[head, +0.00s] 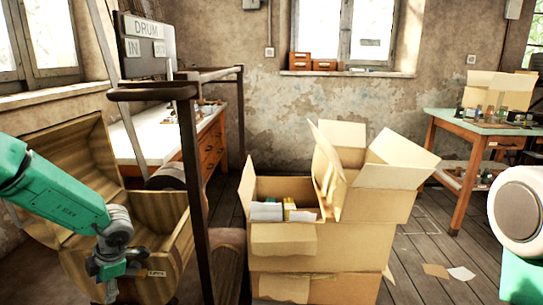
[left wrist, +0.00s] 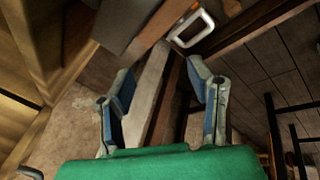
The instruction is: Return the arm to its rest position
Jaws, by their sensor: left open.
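My left arm, green, comes in from the left in the head view, bent down at the wrist. My left gripper (head: 110,284) hangs low in front of an open wooden box (head: 168,235) and is empty. In the left wrist view my left gripper (left wrist: 160,80) shows two blue-padded fingers spread apart with nothing between them. A pale rectangular handle or frame (left wrist: 190,27) lies beyond the fingertips. I cannot tell whether the gripper touches the box. My right gripper is not in view.
A dark metal frame (head: 192,170) stands just right of my left gripper. Open cardboard boxes (head: 330,245) are stacked mid-floor. A workbench (head: 205,140) stands behind the frame. A green-topped table (head: 450,122) is at the right. Some floor between boxes and table is clear.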

